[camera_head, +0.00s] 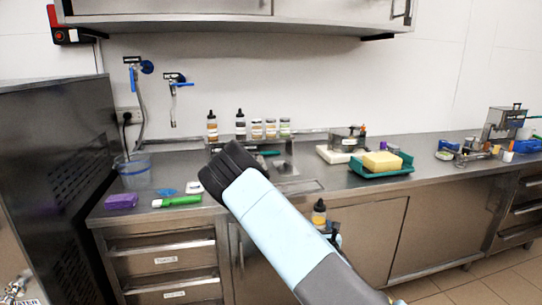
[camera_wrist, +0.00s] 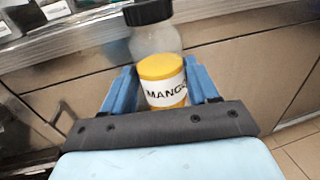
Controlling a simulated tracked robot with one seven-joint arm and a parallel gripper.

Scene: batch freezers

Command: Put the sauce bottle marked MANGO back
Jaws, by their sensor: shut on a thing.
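The sauce bottle marked MANGO (camera_wrist: 163,82) is held between the blue fingers of my gripper (camera_wrist: 162,92) in the wrist view. It has a black cap, a clear upper part and a yellow lower part with a white label. In the head view the bottle (camera_head: 319,213) is upright in front of the cabinet doors, lower than the counter top. My arm partly hides the gripper there. A group of bottles and jars stands at the back of the counter, among them an orange bottle (camera_head: 212,126) and a dark bottle (camera_head: 240,125).
The steel counter (camera_head: 300,187) runs across the view. A teal tray with a yellow block (camera_head: 382,161) is to the right, a metal pan (camera_head: 347,137) behind it. A green-handled brush (camera_head: 178,201), purple sponge (camera_head: 121,201) and clear tub (camera_head: 134,176) are left. A wall cabinet hangs above.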

